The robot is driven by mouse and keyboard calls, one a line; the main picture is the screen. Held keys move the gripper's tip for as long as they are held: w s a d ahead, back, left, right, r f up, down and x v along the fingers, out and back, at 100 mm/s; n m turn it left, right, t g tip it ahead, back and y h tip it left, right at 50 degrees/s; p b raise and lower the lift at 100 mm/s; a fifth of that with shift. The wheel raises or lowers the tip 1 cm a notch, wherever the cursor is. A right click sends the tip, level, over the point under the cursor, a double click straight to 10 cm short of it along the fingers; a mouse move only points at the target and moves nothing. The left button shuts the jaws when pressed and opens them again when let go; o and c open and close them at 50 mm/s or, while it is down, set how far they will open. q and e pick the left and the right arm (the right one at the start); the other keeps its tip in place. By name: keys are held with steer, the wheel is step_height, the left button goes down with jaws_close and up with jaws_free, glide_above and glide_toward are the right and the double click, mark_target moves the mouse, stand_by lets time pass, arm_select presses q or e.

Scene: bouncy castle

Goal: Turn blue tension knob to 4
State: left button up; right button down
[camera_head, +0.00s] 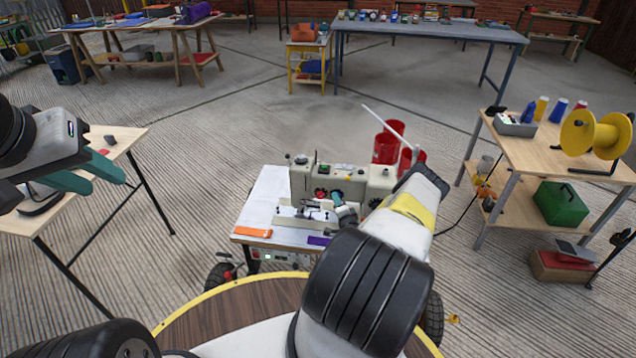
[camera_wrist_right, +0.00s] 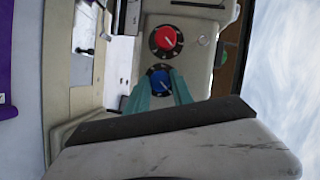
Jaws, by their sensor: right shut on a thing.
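The blue tension knob (camera_wrist_right: 161,81) sits on the front of the cream sewing machine (camera_head: 335,178), with a dark numbered dial around it. Its numbers are too small to read. In the right wrist view the two teal fingers of my right gripper (camera_wrist_right: 159,88) are on either side of the blue knob, shut on it. In the head view my right arm partly covers this gripper. A red knob (camera_wrist_right: 166,41) with its own dial is beside the blue one. My left gripper (camera_head: 88,174) is open and empty, over the left wooden table.
The machine stands on a small white-topped table (camera_head: 262,205) with an orange item (camera_head: 253,233) at its front edge. Red containers (camera_head: 387,146) stand behind it. A wooden table (camera_head: 546,143) with a yellow spool (camera_head: 578,133) is to the right. Open floor lies beyond.

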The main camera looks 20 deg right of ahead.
steer(key=shift+m, duration=0.3)
stand_by(0.4)
steer(key=c, duration=1.1)
jaws_free()
steer(key=shift+s, duration=0.15)
steer(key=f+v, duration=0.1)
steer(key=v, duration=0.6)
steer(key=shift+s+r, duration=0.3)
steer(key=shift+r, duration=0.15)
steer(key=shift+w, duration=0.1)
